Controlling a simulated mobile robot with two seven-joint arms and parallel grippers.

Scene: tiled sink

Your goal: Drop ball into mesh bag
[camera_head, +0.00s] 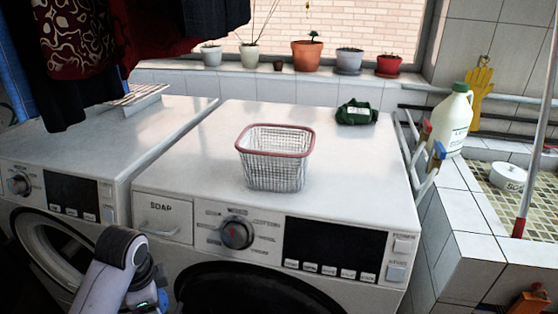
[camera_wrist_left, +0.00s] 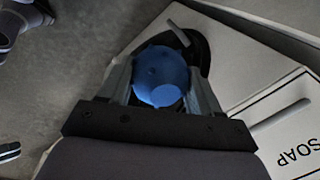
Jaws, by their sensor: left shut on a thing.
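A blue ball (camera_wrist_left: 160,74) sits between the fingers of my left gripper (camera_wrist_left: 162,85) in the left wrist view, and the gripper is shut on it. In the head view my left arm comes up at the lower left, in front of the washing machines; its fingers and the ball are hidden there. A mesh basket (camera_head: 273,170) with a pink rim stands upright on top of the right washing machine (camera_head: 190,135). It is the only mesh container in view. The gripper is in front of and below the machine top, apart from the basket. My right gripper is not in view.
A dark green item (camera_head: 356,112) lies behind the basket to the right. Several potted plants (camera_head: 307,54) line the sill. Clothes (camera_head: 75,45) hang at the upper left. A white jug (camera_head: 452,120) stands at right. The machine top around the basket is clear.

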